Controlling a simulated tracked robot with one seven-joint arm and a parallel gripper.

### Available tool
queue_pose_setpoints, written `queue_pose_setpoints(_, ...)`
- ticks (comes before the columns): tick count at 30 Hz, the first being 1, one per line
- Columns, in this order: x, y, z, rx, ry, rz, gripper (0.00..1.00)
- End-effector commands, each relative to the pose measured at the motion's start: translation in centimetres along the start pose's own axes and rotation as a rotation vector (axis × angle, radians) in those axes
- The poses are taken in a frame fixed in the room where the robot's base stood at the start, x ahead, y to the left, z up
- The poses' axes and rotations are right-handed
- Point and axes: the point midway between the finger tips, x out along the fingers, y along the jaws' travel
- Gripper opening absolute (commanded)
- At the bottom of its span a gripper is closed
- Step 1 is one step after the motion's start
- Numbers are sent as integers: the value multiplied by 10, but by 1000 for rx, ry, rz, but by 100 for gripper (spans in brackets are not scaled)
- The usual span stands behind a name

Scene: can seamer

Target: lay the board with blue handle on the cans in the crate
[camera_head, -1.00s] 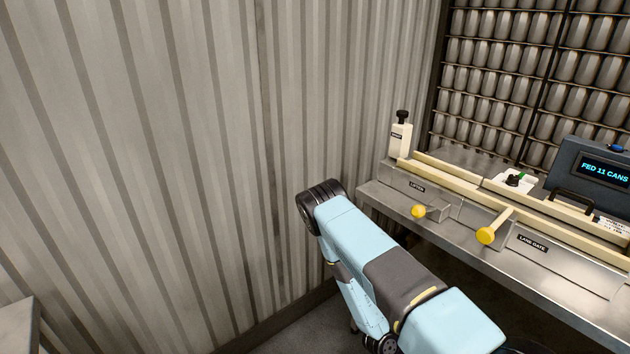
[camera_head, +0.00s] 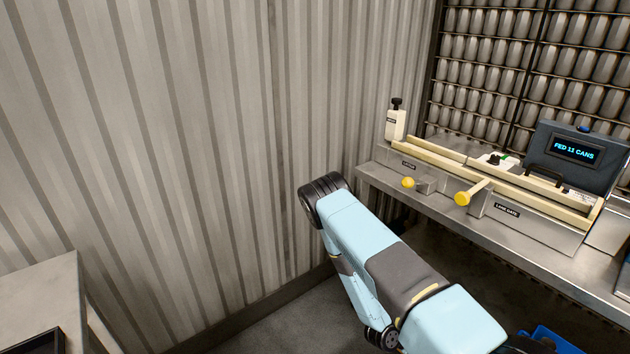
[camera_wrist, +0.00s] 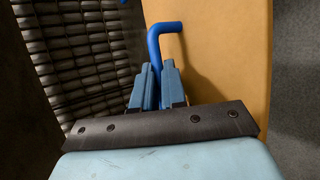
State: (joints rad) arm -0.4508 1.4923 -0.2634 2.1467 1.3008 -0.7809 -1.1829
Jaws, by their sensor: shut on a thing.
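The wrist view shows my gripper (camera_wrist: 157,84) shut on the blue handle (camera_wrist: 166,28), whose bent end sticks up past the fingers. A flat tan-orange board (camera_wrist: 228,60) lies behind the fingers and fills much of the upper right of that view. In the head view only my arm shows; my gripper and the board are out of sight. A blue edge (camera_head: 552,341), perhaps of a crate, shows at the bottom right of the head view. No cans in a crate can be made out.
A steel bench (camera_head: 430,194) on the right carries a lane with yellow knobs and a display (camera_head: 575,149) reading "FED 11 CANS". Racks of cans (camera_head: 480,70) stand behind it. A ribbed wall (camera_head: 150,140) is on the left, with a grey table (camera_head: 45,300) at lower left.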

Motion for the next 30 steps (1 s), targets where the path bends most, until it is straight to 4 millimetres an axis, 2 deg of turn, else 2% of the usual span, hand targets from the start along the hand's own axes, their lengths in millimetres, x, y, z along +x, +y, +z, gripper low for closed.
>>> queue_pose_setpoints(11, -29, 60, -68, -125, 210, 55, 0)
queue_pose_setpoints(15, -50, 95, -101, -202, 334, 87, 0)
queue_pose_setpoints(21, -84, 144, -140, -309, 510, 132, 0)
queue_pose_setpoints(30, -136, 208, -175, -452, 741, 193, 0)
